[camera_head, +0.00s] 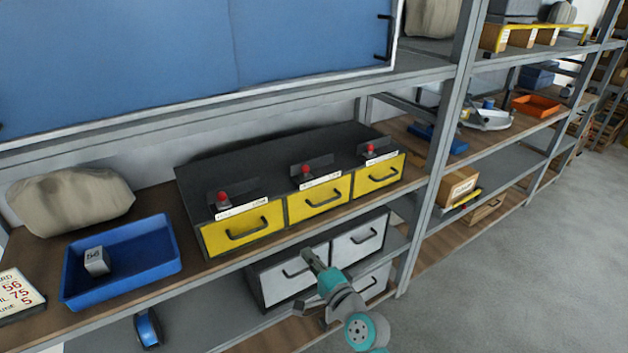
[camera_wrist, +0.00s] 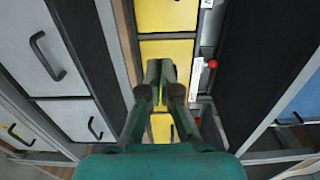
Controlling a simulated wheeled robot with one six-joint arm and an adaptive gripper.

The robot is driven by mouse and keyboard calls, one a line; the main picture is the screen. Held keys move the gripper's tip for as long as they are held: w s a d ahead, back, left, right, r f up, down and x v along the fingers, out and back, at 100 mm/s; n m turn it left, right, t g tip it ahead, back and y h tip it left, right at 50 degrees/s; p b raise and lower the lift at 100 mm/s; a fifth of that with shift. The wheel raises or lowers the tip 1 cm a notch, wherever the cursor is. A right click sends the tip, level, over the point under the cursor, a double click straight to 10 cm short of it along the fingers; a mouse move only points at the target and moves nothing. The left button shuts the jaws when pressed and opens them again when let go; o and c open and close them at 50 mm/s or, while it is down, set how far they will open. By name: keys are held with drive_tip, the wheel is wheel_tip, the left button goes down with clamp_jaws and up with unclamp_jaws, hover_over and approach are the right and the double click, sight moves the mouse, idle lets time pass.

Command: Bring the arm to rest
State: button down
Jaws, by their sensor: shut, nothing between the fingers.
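My gripper (camera_head: 314,259) is shut and empty in the head view, held in front of the shelf rack at the height of the grey drawers. Its two fingers also show in the wrist view (camera_wrist: 160,66), close together and pointing toward the yellow drawer fronts. My arm reaches up from the bottom of the head view. The yellow drawers (camera_head: 320,198) sit in a dark cabinet (camera_head: 280,160) just above and behind my gripper, and all look shut. I cannot tell the exact gap between fingers and drawers.
Grey drawers (camera_head: 283,278) stand on the lower shelf behind my gripper. A blue tray (camera_head: 165,262) with a grey block (camera_head: 97,261) stands at left, near a beige sack (camera_head: 70,199). A rack post (camera_head: 437,170) rises right of my gripper. Open floor (camera_head: 510,270) lies at right.

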drive_tip(key=s+d+f+n+h, duration=0.1)
drive_tip(key=s+d+f+h, duration=0.1)
drive_tip(key=s+d+f, duration=0.45)
drive_tip(key=s+d+f+n+h, duration=0.1)
drive_tip(key=s+d+f+h, duration=0.25)
drive_tip(key=s, duration=0.65)
drive_tip(key=s+d+f+n+h, duration=0.1)
drive_tip(key=s+d+f, duration=0.35)
drive_tip(key=s, duration=0.35)
drive_tip(key=s+d+r+n+h, duration=0.1)
drive_tip(key=s+d+r+n, duration=0.1)
drive_tip(key=s, duration=0.7)
drive_tip(key=s+d+r+n+h, duration=0.1)
drive_tip(key=s+d+r+n, duration=0.2)
drive_tip(key=s, duration=0.6)
drive_tip(key=s+d+r+n+h, duration=0.1)
drive_tip(key=s+d+r+n, duration=0.1)
drive_tip(key=s+r, duration=0.4)
drive_tip(key=s+n, duration=0.1)
drive_tip(key=s, duration=0.2)
drive_tip(key=shift+s+d+r, duration=0.2)
drive_tip(key=shift+s+d, duration=0.05)
drive_tip(key=shift+s, duration=0.15)
drive_tip(key=shift+h, duration=0.25)
